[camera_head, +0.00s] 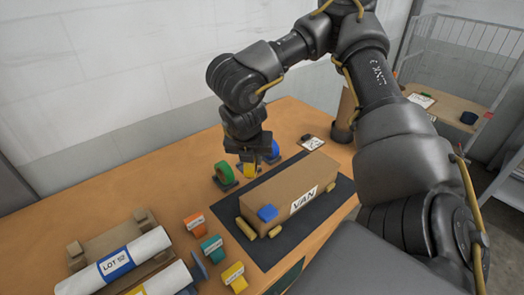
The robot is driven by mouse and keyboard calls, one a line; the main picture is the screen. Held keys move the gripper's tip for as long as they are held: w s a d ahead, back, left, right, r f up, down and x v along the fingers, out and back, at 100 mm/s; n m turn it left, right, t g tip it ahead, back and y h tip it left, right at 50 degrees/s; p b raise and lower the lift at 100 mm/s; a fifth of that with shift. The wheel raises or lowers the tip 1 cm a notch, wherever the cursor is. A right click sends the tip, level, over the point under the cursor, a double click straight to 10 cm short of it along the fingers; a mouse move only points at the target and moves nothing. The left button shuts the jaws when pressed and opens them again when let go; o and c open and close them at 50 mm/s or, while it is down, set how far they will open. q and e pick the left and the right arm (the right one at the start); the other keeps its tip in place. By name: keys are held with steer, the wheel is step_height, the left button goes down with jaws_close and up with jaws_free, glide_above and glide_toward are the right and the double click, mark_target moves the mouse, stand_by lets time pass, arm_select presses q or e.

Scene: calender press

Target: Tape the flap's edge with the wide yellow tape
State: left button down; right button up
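A brown cardboard box (284,190) with a white "VAN" label lies on a dark mat (325,201). No raised flap is clear on it. A blue piece (267,213) sits at its near left end. Behind the box stand a green tape roll (225,173), a yellow tape roll (249,171) and a blue tape roll (274,152). My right gripper (248,158) points down right over the yellow roll, between the green and blue ones. Its fingers partly hide the roll, and whether they grip it is unclear. My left gripper is out of view.
Yellow blocks (246,229) sit beside the box. Orange (194,222), teal (212,247) and yellow (234,275) labelled pieces stand left of the mat. White rolls (118,262) lie on a wooden rack at the left. A brown cylinder (344,118) stands behind right.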

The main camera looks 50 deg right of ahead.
steer(key=s+a+m+g+y, duration=0.1)
steer(key=a+m+g+y, duration=0.2)
steer(key=a+m+g, duration=0.4)
steer(key=a+m, duration=0.9)
steer(key=m, duration=0.9)
steer(key=shift+s+a+f+y, duration=0.15)
steer(key=shift+f+y, duration=0.15)
steer(key=shift+y, duration=0.1)
